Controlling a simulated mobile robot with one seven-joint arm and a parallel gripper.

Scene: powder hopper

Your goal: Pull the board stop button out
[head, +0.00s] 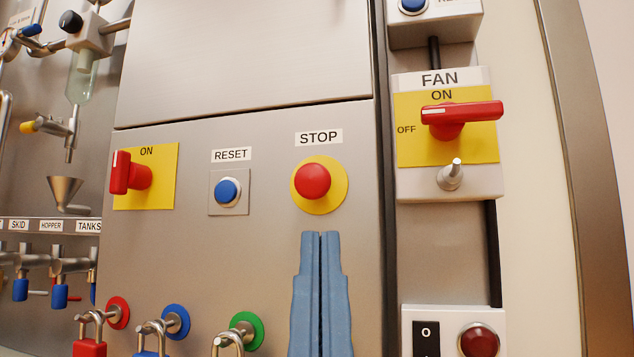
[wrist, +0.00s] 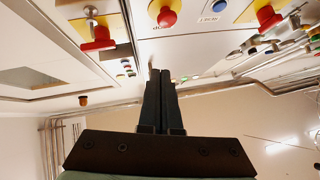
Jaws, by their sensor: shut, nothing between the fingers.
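The board stop button is a red mushroom head (head: 313,181) on a round yellow plate (head: 337,196), under a STOP label (head: 319,138) on the grey panel. It also shows in the wrist view as a red knob (wrist: 166,17) at the top, upside down. My gripper (head: 321,234) is shut with its blue fingers together and nothing between them. In the head view the fingertips appear just below the yellow plate, apart from the button. In the wrist view my gripper (wrist: 161,72) shows as dark fingers side by side, below the button in the picture.
A blue RESET button (head: 228,191) and a red rotary switch (head: 130,173) are left of the stop button. A FAN box with a red handle (head: 461,113) stands right. Padlocks (head: 90,347) on coloured discs hang low left of my gripper.

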